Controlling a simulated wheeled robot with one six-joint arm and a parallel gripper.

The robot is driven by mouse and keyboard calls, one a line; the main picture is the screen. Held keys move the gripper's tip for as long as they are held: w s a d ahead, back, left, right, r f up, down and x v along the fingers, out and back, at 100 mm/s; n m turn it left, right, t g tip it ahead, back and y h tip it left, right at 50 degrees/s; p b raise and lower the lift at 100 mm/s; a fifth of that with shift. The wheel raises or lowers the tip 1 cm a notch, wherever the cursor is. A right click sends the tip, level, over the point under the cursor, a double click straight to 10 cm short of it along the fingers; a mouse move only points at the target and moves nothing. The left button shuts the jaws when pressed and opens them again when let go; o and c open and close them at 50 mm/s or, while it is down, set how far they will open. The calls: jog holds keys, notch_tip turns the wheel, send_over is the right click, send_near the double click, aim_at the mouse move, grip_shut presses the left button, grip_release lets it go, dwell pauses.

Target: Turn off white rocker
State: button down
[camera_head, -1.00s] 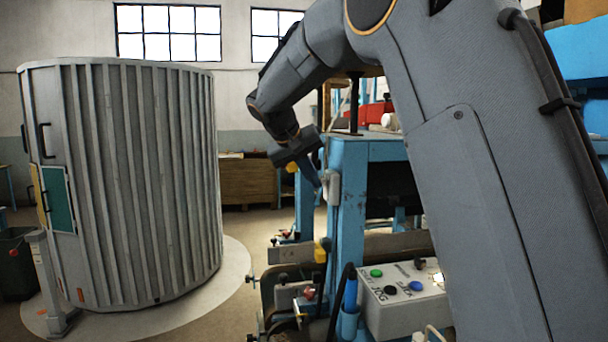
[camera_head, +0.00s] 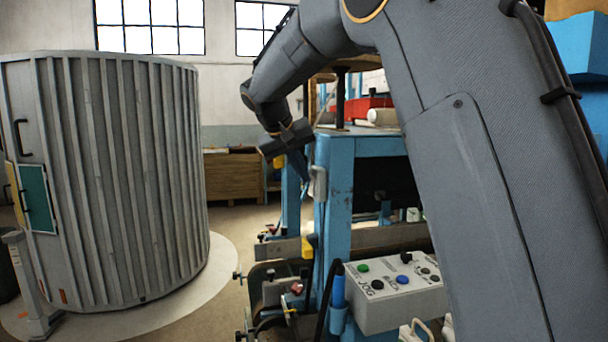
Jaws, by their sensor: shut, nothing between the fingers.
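A small grey box (camera_head: 318,183) is fixed to the blue machine post, just right of my gripper. No white rocker can be made out on it; the face turned away is hidden. My gripper (camera_head: 299,163) is shut and empty, pointing down beside the post's upper left edge. I cannot tell whether its tips touch the box. A light grey control box (camera_head: 385,310) sits lower right, with green, black and blue buttons, a black knob and small dark controls on top. No white rocker is clear there, and my arm covers its right end.
The blue machine frame (camera_head: 335,205) fills the middle, with pipes and clamps low at its left. A large ribbed grey drum (camera_head: 120,180) stands at left on a pale round floor patch. Open floor lies between them. A wooden crate (camera_head: 232,176) is behind.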

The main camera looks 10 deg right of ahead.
jog(key=shift+r+p, duration=0.35)
jog(key=shift+r, duration=0.25)
jog(key=w+a+b+v, duration=0.1)
jog(key=b+v, duration=0.1)
jog(key=v, duration=1)
jog(key=shift+a+f, duration=0.15)
jog(key=shift+a, duration=0.05)
jog(key=s+d+f+n+g+y, duration=0.15)
jog(key=s+f, duration=0.35)
jog(key=f, duration=0.5)
jog(key=s+d+f+g+y, duration=0.1)
jog(key=s+d+f, duration=0.2)
jog(key=s+f, duration=0.55)
jog(key=s+d+f+n+g+y, duration=0.1)
jog(key=s+d+f+y, duration=0.15)
jog(key=f, duration=1.05)
jog(key=s+f, duration=0.5)
jog(key=s, duration=0.2)
jog(key=s+d+f+m, duration=0.1)
jog(key=s+f, duration=0.4)
jog(key=s, duration=0.2)
jog(key=shift+s+d+b, duration=0.2)
jog(key=shift+d+b, duration=0.05)
jog(key=shift+b, duration=0.05)
